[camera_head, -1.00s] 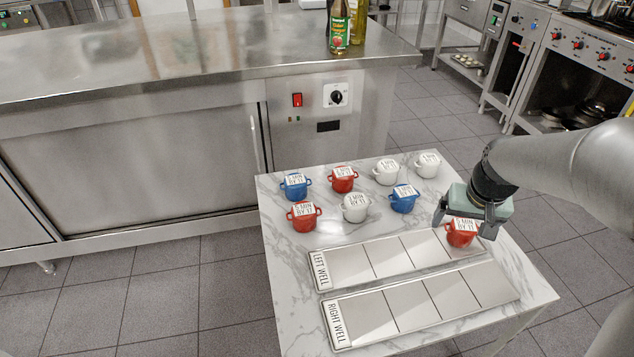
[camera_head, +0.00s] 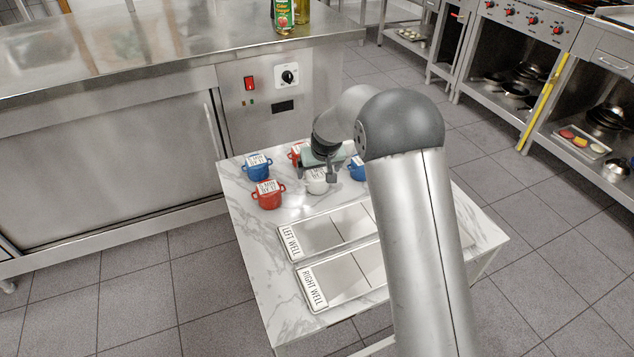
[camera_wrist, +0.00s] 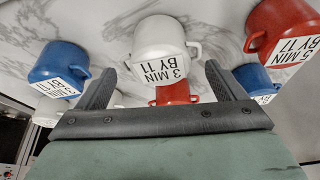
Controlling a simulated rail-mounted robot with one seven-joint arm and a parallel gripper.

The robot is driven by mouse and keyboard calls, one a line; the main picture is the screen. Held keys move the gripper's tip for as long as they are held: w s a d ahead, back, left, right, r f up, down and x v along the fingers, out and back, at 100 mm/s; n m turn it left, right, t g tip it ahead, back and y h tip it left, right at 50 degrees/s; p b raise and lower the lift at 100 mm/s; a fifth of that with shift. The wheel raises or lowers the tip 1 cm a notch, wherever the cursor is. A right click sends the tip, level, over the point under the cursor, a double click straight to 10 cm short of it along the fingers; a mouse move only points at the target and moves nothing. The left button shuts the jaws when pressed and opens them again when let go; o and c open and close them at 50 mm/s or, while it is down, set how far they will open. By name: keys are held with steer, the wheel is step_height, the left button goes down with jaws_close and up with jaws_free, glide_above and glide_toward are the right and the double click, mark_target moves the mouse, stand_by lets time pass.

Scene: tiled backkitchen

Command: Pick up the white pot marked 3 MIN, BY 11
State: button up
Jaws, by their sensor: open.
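The white pot marked 3 MIN, BY 11 (camera_wrist: 158,38) is in the upper middle of the wrist view, its label facing me. It lies just beyond and between my two fingertips. In the head view the same-looking white pot (camera_head: 316,187) stands on the marble table, partly hidden under my gripper (camera_head: 318,176). My gripper also shows in the wrist view (camera_wrist: 162,72), with its fingers wide apart and nothing held. I cannot tell whether a finger touches the pot.
A blue pot (camera_wrist: 58,66) and a red pot marked 5 MIN (camera_wrist: 285,30) flank it in the wrist view; another red pot (camera_wrist: 174,94) shows between the fingers. The left well (camera_head: 310,236) and right well (camera_head: 335,283) trays lie in front. My arm hides the table's right part.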

mark_target(318, 173)
steer(key=shift+b+x, duration=0.4)
steer(key=shift+x, duration=2.75)
steer(key=shift+s, duration=0.15)
steer(key=c, duration=1.2)
steer(key=shift+r, duration=0.1)
steer(key=shift+c, duration=0.3)
steer(key=shift+r, duration=0.1)
